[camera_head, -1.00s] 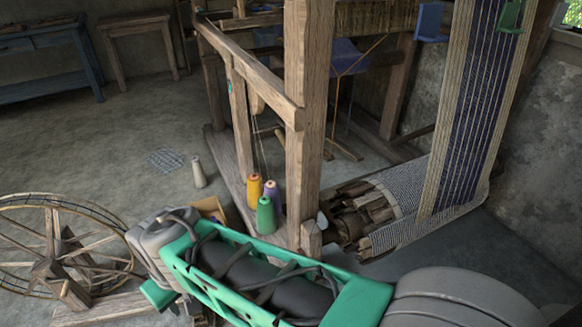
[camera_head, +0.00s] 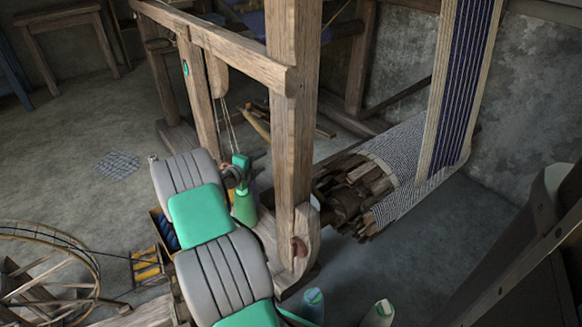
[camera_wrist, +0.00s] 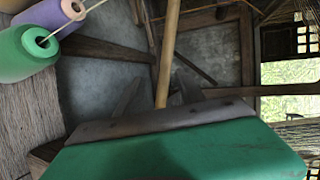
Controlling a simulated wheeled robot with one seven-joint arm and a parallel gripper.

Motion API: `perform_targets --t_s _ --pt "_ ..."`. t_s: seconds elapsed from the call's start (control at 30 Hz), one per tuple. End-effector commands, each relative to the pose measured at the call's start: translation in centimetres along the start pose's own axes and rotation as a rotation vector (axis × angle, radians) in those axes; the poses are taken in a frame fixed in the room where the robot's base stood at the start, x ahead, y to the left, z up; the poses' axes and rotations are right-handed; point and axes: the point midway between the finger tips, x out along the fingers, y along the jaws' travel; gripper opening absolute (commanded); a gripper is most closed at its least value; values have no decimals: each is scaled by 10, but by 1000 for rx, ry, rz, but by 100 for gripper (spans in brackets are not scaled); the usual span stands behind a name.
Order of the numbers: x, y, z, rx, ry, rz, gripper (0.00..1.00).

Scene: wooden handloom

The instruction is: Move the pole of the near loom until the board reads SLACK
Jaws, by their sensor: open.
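The near loom's wooden frame (camera_head: 290,120) fills the middle of the head view. In the wrist view a slim light-brown wooden pole (camera_wrist: 168,50) runs from the top edge down to my gripper (camera_wrist: 160,93). It appears between the two dark, open fingers. I cannot tell whether it touches them or stands behind them. In the head view my arm reaches in from below, its end beside the loom's front post, and the fingertips are not clear. A light stick (camera_head: 257,122) shows low inside the loom; I cannot tell whether it is the same pole. No readable board is in view.
A green thread cone (camera_head: 244,207) is close beside my arm's end. Green and purple cones (camera_wrist: 25,50) show at upper left in the wrist view. A spinning wheel (camera_head: 45,270) stands at lower left. A striped cloth roll (camera_head: 405,160) lies behind the post.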

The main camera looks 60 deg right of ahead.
Motion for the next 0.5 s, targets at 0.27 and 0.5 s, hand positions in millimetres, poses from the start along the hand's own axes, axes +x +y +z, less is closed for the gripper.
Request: perform_targets --t_s 0.27,0.5 --pt "65 15 -52 297 50 -207 45" --pt "108 9 -56 298 52 -206 45"
